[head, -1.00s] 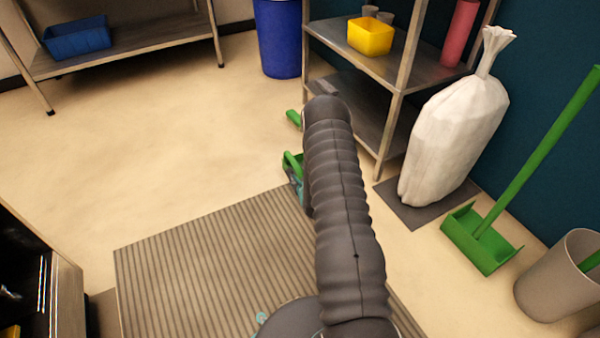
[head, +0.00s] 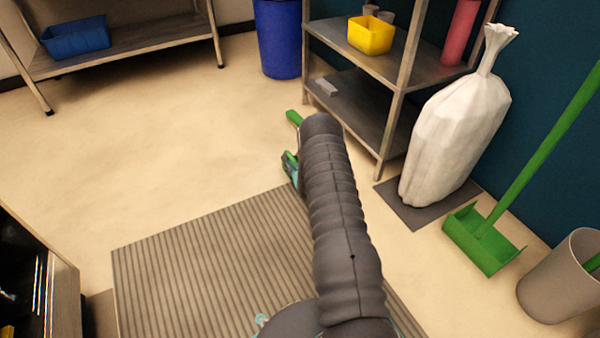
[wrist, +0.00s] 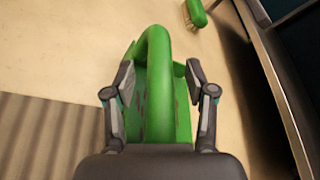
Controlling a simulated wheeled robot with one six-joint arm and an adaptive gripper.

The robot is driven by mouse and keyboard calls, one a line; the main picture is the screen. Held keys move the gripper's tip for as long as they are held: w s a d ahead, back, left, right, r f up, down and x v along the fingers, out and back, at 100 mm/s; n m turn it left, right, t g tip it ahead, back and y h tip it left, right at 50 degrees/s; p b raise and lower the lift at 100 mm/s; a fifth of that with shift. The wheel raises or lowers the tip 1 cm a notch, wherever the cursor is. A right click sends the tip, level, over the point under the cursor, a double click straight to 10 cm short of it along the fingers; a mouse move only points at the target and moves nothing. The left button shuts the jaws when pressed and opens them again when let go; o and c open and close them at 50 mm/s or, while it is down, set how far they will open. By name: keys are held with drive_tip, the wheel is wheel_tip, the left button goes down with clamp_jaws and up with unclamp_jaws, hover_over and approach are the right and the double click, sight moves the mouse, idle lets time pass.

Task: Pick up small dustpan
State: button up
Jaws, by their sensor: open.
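The small green dustpan (wrist: 156,60) lies on the floor, with its looped handle in the middle of the wrist view. My gripper (wrist: 158,80) is open, with one finger on each side of the dustpan's handle; I cannot tell whether they touch it. The lower part of the pan is hidden behind my gripper's body. In the head view a bit of green dustpan (head: 287,162) shows left of my arm, which hides most of it and most of my gripper.
A green hand brush (wrist: 197,13) lies just beyond the dustpan. A metal shelf (head: 398,98) stands close on the right, with a white sack (head: 455,130) beside it. A long-handled green dustpan (head: 480,240) stands at right. A ribbed mat (head: 200,270) lies nearer; floor at left is clear.

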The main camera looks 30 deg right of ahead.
clamp_jaws()
drive_tip(key=shift+r, duration=0.15)
